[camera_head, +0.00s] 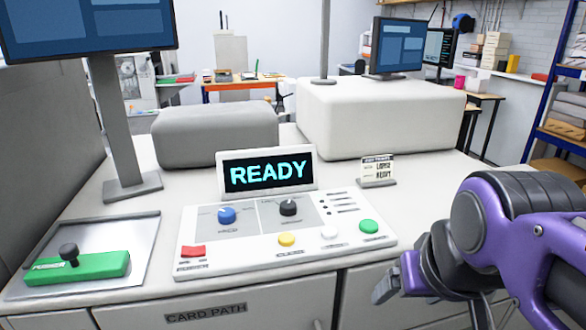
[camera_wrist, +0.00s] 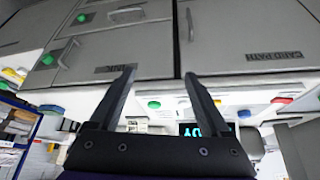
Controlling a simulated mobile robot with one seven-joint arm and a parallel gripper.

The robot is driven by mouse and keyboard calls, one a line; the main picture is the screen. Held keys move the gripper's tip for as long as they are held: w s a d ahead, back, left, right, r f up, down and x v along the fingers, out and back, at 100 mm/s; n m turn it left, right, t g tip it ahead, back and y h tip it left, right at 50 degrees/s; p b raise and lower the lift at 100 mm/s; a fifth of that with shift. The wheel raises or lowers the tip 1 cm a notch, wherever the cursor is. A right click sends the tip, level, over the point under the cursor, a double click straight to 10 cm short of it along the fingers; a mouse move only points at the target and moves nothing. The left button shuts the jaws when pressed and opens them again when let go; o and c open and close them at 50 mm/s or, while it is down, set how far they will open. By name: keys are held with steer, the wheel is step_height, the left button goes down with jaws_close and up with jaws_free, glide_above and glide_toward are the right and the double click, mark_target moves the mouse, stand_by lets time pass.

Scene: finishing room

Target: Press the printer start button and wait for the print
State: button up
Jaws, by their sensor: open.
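The control panel (camera_head: 250,262) is a white sloped plate on the counter. On it are a green round button (camera_head: 369,227), a white button (camera_head: 329,232), a yellow button (camera_head: 286,239), a blue knob (camera_head: 227,215), a black knob (camera_head: 288,207) and a red rectangular button (camera_head: 193,251). Their small labels are unreadable. The display (camera_head: 267,173) behind reads READY. My gripper (camera_head: 390,284) is to the right of the panel's front edge, apart from the green button. In the wrist view, its two fingers (camera_wrist: 158,75) are spread and empty, with a green button (camera_wrist: 154,105) showing between them.
A green block with a black knob (camera_head: 85,268) lies on a metal tray (camera_head: 130,236) at left. A monitor stand (camera_head: 118,130), a small sign (camera_head: 378,170) and pale machine housings (camera_head: 380,115) stand behind the panel. Cabinet doors (camera_head: 230,315) are below the counter.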

jaws_close()
stand_by(1.6)
